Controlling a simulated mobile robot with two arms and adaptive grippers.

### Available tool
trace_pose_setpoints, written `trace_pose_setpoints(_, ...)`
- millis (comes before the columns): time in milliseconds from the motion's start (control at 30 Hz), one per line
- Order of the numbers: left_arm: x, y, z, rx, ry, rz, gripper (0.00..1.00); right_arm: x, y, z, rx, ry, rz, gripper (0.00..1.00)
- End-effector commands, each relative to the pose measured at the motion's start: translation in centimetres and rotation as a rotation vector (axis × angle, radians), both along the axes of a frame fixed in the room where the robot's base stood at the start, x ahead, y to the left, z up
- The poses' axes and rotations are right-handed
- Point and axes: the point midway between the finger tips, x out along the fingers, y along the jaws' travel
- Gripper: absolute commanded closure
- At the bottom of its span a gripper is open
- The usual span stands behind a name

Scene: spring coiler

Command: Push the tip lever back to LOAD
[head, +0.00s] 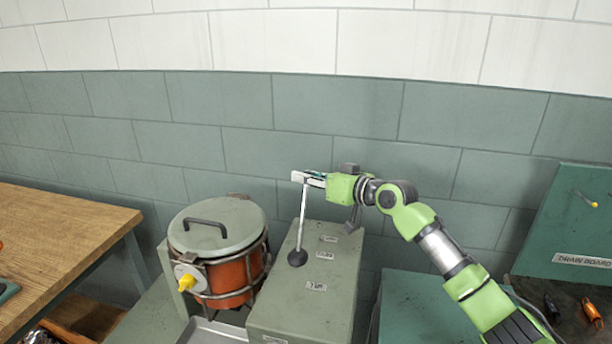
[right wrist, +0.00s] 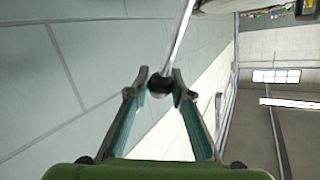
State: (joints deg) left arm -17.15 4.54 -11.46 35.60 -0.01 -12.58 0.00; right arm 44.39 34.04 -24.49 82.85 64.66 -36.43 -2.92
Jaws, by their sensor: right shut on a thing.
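The tip lever (head: 303,220) is a thin metal rod. It rises nearly upright from a black round boot on top of a grey-green box (head: 300,318). My right gripper (head: 308,179) is at the lever's upper end. In the right wrist view its two fingertips (right wrist: 160,85) are shut on the lever's dark knob (right wrist: 160,84), with the rod (right wrist: 181,35) running up from it. Several small labels (head: 325,255) sit on the box top beside the lever; their print is too small to read surely. My left gripper is out of view.
An orange pot (head: 232,278) with a grey lid (head: 217,229) stands in a wire cage left of the box. A wooden bench (head: 50,240) is at the far left. A green board (head: 575,235) and dark shelf are at right. A tiled wall stands behind.

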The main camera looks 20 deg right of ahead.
Motion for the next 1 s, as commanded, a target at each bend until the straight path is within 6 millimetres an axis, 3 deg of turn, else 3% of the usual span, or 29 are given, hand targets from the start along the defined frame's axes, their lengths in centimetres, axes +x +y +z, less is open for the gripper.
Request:
trace_pose_setpoints(33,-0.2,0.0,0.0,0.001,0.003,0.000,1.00,0.1,-0.2,-0.1,-0.003,0.000,-0.003,0.76)
trace_pose_setpoints(100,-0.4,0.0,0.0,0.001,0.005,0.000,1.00,0.0,-0.2,-0.1,-0.003,0.000,-0.003,0.61)
trace_pose_setpoints(567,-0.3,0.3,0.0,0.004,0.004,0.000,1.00,-0.7,-0.4,0.1,-0.003,-0.003,-0.001,0.61)
trace_pose_setpoints(1000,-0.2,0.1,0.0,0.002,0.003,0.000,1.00,-7.6,-4.4,1.5,-0.006,0.001,-0.002,0.61)
